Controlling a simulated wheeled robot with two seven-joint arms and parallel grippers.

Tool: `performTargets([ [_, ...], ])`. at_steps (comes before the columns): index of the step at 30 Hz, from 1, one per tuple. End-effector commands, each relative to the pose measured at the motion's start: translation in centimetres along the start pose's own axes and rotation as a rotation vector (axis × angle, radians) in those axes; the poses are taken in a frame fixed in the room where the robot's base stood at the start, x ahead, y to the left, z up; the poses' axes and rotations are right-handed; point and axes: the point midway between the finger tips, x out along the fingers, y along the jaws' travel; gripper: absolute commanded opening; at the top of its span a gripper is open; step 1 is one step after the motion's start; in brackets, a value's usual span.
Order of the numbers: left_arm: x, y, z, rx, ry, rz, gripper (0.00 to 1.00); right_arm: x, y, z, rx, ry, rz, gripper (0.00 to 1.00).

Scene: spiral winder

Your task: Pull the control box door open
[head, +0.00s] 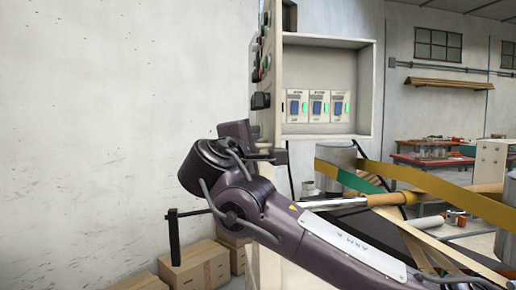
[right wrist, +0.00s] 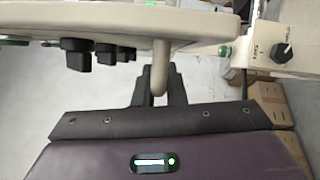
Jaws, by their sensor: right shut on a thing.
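The control box (head: 375,90) is a pale cabinet in the middle of the head view, and its inside shows. Its door (head: 277,70) stands swung out to the left, seen nearly edge-on, with knobs and buttons on its outer face. In the right wrist view the door (right wrist: 120,20) runs across the top, and its pale handle (right wrist: 160,65) points down between the fingers. My right gripper (right wrist: 154,98) is shut on this handle. In the head view the right gripper (head: 270,155) is at the door's lower part, partly hidden by my own wrist. My left gripper is out of view.
Several drive modules (head: 318,106) with green lights sit inside the box. Cardboard boxes (head: 195,265) stand on the floor at lower left. A roller with yellow and green strips (head: 400,175) is at right. The space before the white wall at left is clear.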

Motion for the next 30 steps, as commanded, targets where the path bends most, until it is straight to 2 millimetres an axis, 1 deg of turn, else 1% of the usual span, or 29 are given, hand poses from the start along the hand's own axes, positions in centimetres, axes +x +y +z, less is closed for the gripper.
performTargets([
  [8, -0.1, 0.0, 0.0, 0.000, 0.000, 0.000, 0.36, 0.1, 0.2, 0.1, 0.002, -0.001, 0.002, 0.00],
  [9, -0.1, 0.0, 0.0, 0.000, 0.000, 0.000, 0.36, 0.1, 0.2, 0.1, 0.002, -0.001, 0.002, 0.15],
  [13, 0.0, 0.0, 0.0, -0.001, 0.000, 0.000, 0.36, 0.1, 0.1, 0.1, 0.001, -0.001, 0.002, 0.32],
  [21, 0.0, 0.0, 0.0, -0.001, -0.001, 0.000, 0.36, 0.0, 0.1, 0.1, 0.000, 0.000, 0.001, 0.33],
  [25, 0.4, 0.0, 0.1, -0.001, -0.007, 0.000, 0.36, -0.9, 0.0, 0.0, 0.000, 0.002, 0.003, 0.33],
  [26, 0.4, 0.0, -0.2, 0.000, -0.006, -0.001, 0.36, -1.3, -0.1, 0.0, 0.000, 0.002, 0.003, 0.33],
  [28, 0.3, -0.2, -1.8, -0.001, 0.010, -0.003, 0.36, -2.5, -0.1, 0.0, 0.000, 0.002, 0.004, 0.33],
  [30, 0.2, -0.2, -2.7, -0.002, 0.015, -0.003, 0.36, -3.8, -0.1, 0.0, 0.001, 0.003, 0.004, 0.33],
])
